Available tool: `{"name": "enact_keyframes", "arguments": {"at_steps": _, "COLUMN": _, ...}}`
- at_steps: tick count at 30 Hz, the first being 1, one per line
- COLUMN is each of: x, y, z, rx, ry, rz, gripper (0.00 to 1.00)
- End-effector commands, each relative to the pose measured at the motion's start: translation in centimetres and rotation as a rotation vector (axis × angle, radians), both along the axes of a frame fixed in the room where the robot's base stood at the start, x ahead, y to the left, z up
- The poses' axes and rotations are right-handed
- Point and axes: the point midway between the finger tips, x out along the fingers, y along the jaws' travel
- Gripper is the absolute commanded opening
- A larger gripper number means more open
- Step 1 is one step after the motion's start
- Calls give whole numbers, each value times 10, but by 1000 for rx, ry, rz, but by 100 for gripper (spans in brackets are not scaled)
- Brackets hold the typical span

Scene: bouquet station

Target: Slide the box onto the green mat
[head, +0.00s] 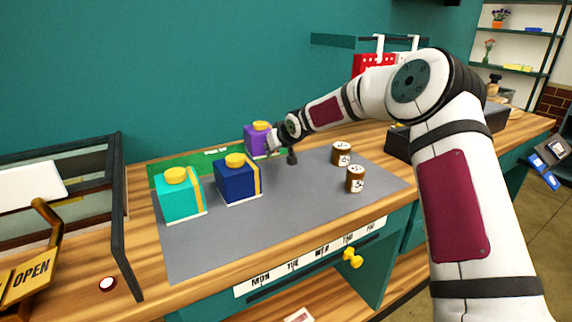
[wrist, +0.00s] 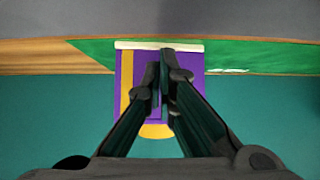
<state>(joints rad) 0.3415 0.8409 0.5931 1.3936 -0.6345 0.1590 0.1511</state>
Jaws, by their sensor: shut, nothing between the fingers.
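The green mat (head: 207,160) is a narrow strip along the back wall; it also shows in the wrist view (wrist: 260,56). A purple box (head: 257,139) with a yellow band and knob stands upright at its right part; in the wrist view the box (wrist: 185,85) has its pale base near the green-grey border. I cannot tell whether its whole base is on the green. A teal box (head: 180,197) and a navy box (head: 237,183) stand on the grey mat. Contact is unclear.
The grey mat (head: 285,215) is bare at its front middle. Two brown jars (head: 341,153) (head: 355,180) stand to its right. A glass-sided case (head: 75,190) and an OPEN sign (head: 30,270) are at the left. Weekday labels (head: 305,262) run along the front edge.

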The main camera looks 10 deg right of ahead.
Motion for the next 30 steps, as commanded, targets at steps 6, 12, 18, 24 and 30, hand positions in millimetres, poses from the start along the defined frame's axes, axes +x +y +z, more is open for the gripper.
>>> {"name": "enact_keyframes", "arguments": {"at_steps": 6, "x": 1, "y": 0, "z": 0, "rx": 0, "ry": 0, "rz": 0, "gripper": 0}}
{"name": "enact_keyframes", "arguments": {"at_steps": 12, "x": 2, "y": 0, "z": 0, "rx": 0, "ry": 0, "rz": 0, "gripper": 0}}
{"name": "enact_keyframes", "arguments": {"at_steps": 18, "x": 9, "y": 1, "z": -1, "rx": 0, "ry": -1, "rz": -1, "gripper": 0}}
{"name": "enact_keyframes", "arguments": {"at_steps": 24, "x": 8, "y": 0, "z": 1, "rx": 0, "ry": 0, "rz": -1, "gripper": 0}}
{"name": "enact_keyframes", "arguments": {"at_steps": 30, "x": -5, "y": -4, "z": 7, "rx": -1, "ry": 1, "rz": -1, "gripper": 0}}
